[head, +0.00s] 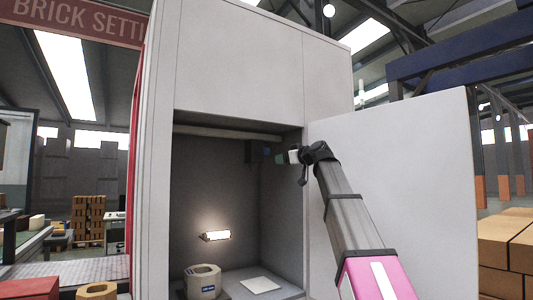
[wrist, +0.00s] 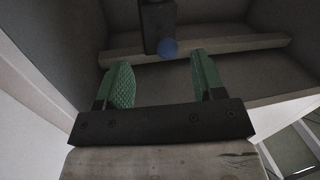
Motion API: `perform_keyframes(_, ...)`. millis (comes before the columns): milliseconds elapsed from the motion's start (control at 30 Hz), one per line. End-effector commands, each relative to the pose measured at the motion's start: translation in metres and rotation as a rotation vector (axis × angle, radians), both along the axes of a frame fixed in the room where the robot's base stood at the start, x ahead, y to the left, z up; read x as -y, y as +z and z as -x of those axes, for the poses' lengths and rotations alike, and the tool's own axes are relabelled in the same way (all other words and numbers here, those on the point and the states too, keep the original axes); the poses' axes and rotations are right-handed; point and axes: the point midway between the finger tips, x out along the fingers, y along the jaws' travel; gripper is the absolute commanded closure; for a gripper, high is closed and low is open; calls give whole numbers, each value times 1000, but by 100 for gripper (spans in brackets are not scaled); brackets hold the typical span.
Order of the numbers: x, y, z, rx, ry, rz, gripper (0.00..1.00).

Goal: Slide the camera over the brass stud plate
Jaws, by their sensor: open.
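The camera (head: 251,151) is a dark box hanging below a pale rail (head: 225,132) near the top inside an open cabinet. In the wrist view the camera (wrist: 156,22) shows with a round blue lens, in front of the rail (wrist: 230,48). My gripper (head: 272,154) has reached in from the right, close beside the camera. In the wrist view my gripper (wrist: 163,75) is open, its green fingers apart with nothing between them. The camera is ahead of the fingertips; I cannot tell whether they touch it. I cannot make out a brass stud plate in either view.
The cabinet's open door (head: 400,190) stands right, behind my arm. Below, inside, are a lit lamp (head: 215,236), a beige ring-shaped block (head: 203,281) and a flat pale plate (head: 260,285). The cabinet's middle is empty. Bricks (head: 507,240) are stacked at far right.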

Motion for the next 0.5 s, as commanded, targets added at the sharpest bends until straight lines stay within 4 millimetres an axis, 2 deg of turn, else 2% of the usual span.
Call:
perform_keyframes(33,-1,16,3,22,6,-5,38)
perform_keyframes(133,-2,32,9,50,13,-10,38)
perform_keyframes(333,-6,38,7,60,17,-12,38)
perform_keyframes(500,-18,38,-5,59,17,-11,38)
